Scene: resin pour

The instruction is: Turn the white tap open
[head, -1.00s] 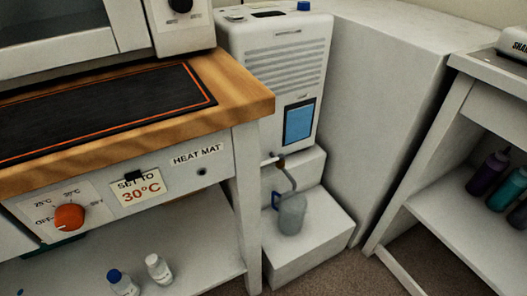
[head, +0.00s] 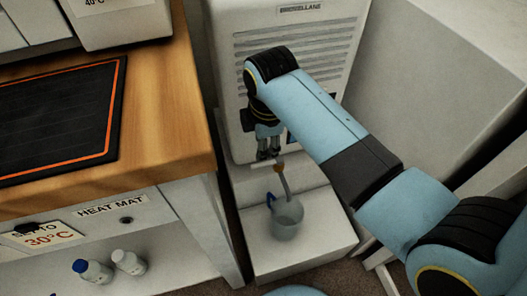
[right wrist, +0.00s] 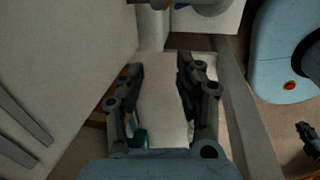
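The white tap (head: 259,165) sticks out low on the front of the white dispenser (head: 243,128). A brown collar (head: 280,168) and a grey spout stand beside it. Below, a grey jug (head: 286,219) with a blue handle stands on the white step. My right gripper (head: 268,155) points down just above the tap; whether it touches it I cannot tell. In the right wrist view its fingers (right wrist: 160,68) are apart with nothing visibly held between them. A dark part (right wrist: 310,138) at that view's right edge may be my left gripper; its state is unclear.
The wooden bench (head: 165,140) with the black heat mat (head: 60,125) stands left of the dispenser. Two white bottles (head: 128,262) are on its lower shelf. A large pale cabinet (head: 440,80) stands at the right.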

